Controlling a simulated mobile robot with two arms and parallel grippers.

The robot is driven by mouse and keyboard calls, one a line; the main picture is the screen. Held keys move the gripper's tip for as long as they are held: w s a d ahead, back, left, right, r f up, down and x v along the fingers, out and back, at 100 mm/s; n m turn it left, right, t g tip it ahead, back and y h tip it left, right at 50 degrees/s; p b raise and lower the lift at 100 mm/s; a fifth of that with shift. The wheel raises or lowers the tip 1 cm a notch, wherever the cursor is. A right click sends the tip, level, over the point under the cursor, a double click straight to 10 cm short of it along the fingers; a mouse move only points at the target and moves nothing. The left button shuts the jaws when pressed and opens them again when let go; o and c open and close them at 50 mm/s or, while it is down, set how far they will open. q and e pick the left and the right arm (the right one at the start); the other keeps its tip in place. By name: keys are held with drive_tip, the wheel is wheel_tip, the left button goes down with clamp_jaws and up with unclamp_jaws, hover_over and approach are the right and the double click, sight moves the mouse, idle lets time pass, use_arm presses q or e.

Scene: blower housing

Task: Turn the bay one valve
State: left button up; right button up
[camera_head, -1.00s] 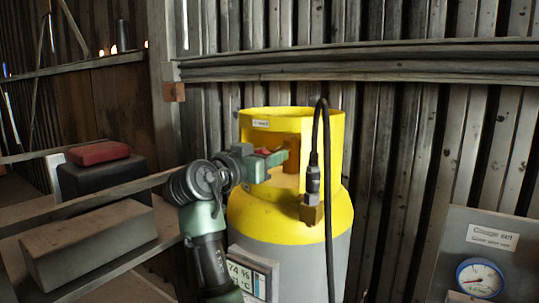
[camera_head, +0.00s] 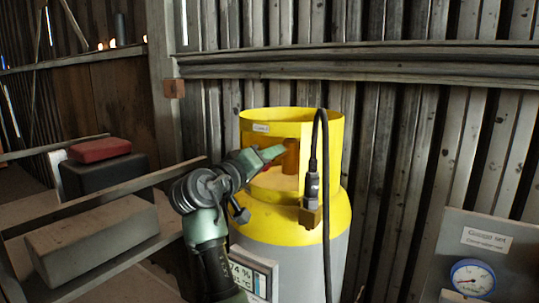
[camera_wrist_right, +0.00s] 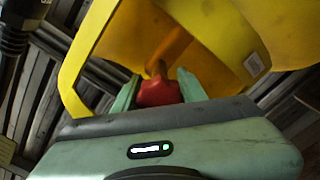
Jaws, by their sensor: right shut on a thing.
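A gas cylinder (camera_head: 250,226) with a yellow top and collar and a grey body stands upright in the middle of the head view. Its valve has a small red handle (camera_wrist_right: 157,93), seen between the fingers in the right wrist view and only as a sliver in the head view (camera_head: 266,168). My right gripper (camera_head: 272,157) reaches into the collar opening from the left, its two green fingers (camera_wrist_right: 157,84) shut on the red handle. The valve body is partly hidden behind the handle. My left gripper is not in view.
A gauge panel (camera_head: 495,256) stands at the lower right. Shelves with a grey block (camera_head: 95,240) and a dark box (camera_head: 100,176) are at left.

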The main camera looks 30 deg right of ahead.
drive_tip(key=shift+r+n, duration=0.1)
drive_tip(key=shift+n, duration=0.3)
drive_tip(key=o, duration=1.4)
drive_tip(key=shift+c, duration=0.2)
drive_tip(key=shift+a, duration=0.1)
drive_tip(key=shift+a, duration=0.1)
drive_tip(key=b+v, duration=0.3)
drive_tip(key=v, duration=0.4)
drive_tip(key=shift+a, duration=0.25)
